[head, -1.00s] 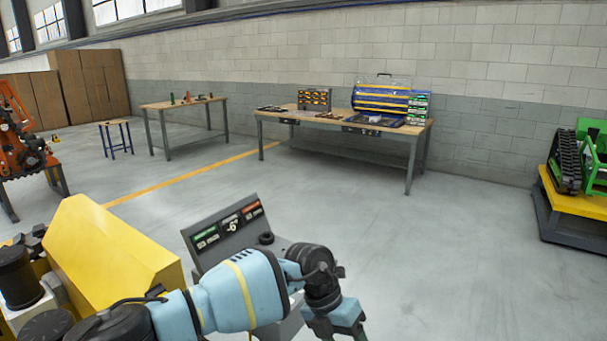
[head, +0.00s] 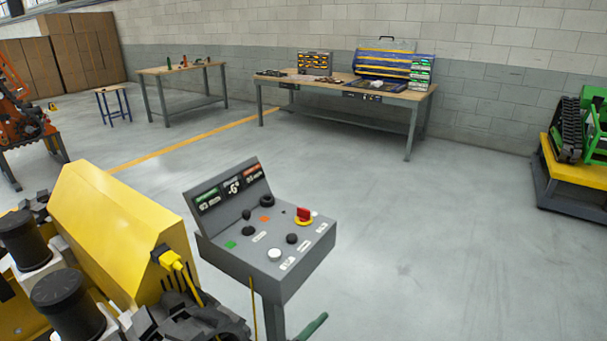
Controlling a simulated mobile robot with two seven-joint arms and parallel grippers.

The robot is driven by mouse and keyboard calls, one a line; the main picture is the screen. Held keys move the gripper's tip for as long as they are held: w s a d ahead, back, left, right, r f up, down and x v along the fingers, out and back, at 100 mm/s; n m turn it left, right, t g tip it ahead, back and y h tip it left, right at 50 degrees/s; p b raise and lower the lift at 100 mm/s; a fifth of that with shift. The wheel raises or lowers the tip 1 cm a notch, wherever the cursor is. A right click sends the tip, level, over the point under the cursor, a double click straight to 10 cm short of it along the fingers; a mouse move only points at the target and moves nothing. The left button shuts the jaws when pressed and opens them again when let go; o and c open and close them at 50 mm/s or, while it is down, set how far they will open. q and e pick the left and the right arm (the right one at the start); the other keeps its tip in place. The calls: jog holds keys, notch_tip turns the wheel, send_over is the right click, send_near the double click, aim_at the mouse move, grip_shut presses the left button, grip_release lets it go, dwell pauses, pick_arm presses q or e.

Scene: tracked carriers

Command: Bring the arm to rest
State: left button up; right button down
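The arm that reached in from the left has dropped almost wholly out of the head view. Only a dark green sliver (head: 312,327) shows at the bottom edge, right of the console's post. It looks like a tip of my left gripper, but too little shows to tell whether it is open or shut. My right gripper is not in view. The grey control console (head: 275,245) stands uncovered in front, with a small lit screen, several knobs and buttons and a red knob on a yellow base (head: 304,214). Nothing of mine visibly touches it.
A yellow housing (head: 115,235) with a plugged yellow cable (head: 172,260) stands left of the console. Workbenches (head: 345,90) line the back wall. A green tracked machine (head: 592,125) sits on a yellow-topped platform (head: 580,170) at right. The floor right of the console is clear.

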pick_arm(q)
jog(key=s+a+f+n+y, duration=0.4)
jog(key=a+f+n+y, duration=0.1)
jog(key=a+f, duration=0.25)
jog(key=s+a+f+n+y, duration=0.3)
jog(key=a+f+n+y, duration=0.25)
jog(key=a, duration=0.25)
jog(key=s+a+f+n+g+y, duration=0.1)
jog(key=s+a+f+n+g, duration=0.1)
jog(key=s+a+f, duration=0.2)
jog(key=s+a+f+n+g+y, duration=0.1)
jog(key=s+a+f, duration=0.3)
jog(key=s, duration=0.5)
jog(key=shift+s+a+f+n+g+y, duration=0.15)
jog(key=shift+s+a+n+g+y, duration=0.2)
jog(key=shift+a+g+y, duration=0.6)
jog(key=shift+w+a+t+h, duration=0.1)
jog(key=shift+a+t+h, duration=0.15)
jog(key=shift+h, duration=0.15)
